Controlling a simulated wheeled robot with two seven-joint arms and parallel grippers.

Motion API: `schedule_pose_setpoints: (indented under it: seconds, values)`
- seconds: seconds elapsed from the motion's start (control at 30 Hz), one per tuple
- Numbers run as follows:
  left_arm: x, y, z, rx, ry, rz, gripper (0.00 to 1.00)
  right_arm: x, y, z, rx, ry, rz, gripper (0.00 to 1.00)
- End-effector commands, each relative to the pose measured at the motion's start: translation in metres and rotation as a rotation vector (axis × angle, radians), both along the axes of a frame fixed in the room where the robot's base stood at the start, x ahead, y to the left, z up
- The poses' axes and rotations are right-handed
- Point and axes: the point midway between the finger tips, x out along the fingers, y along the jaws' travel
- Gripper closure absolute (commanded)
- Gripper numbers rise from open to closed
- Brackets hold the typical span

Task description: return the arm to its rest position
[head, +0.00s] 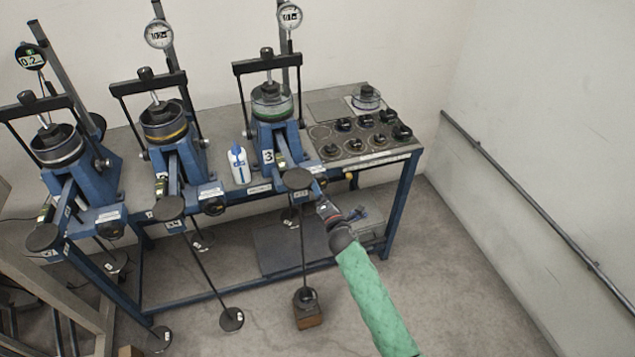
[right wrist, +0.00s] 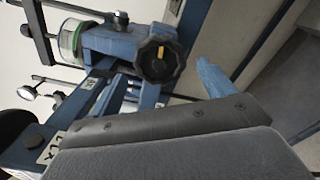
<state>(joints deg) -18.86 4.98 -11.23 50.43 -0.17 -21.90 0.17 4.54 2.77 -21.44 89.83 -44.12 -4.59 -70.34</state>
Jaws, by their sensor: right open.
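My right arm (head: 372,290), in a green sleeve, reaches in from the bottom of the head view toward the rightmost lever frame (head: 272,135). My right gripper (head: 322,196) is open beside that frame's lever end, close to the round lever pad (head: 298,179). I cannot tell whether it touches the lever. In the right wrist view a blue fingertip (right wrist: 213,78) shows near a black knob (right wrist: 159,59) on the blue frame, with nothing seen held. My left gripper is not in view.
Two more lever frames (head: 172,140) (head: 75,160) stand to the left on the bench (head: 222,130). A white bottle (head: 238,163) stands between frames. Black weights (head: 371,125) lie at the right end. A hanger with a weight (head: 307,308) is near the floor. Floor at right is clear.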

Motion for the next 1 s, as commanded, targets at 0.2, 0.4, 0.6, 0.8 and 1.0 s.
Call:
schedule_pose_setpoints:
  seconds: [0.2,0.4,0.6,0.8,1.0]
  values:
    - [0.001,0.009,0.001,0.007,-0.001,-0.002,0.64,-0.007,-0.003,0.000,-0.001,0.000,0.000,0.18]
    - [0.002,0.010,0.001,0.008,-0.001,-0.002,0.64,-0.007,-0.003,0.000,-0.001,0.000,0.000,0.18]
    - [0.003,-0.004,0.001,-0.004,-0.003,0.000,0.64,-0.007,-0.003,0.000,0.002,0.001,0.000,0.18]
    - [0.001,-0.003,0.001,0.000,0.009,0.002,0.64,-0.006,-0.006,-0.003,0.123,0.055,-0.018,0.18]
    - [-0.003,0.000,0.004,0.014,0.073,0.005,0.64,-0.003,-0.024,-0.029,0.490,0.265,-0.145,0.18]
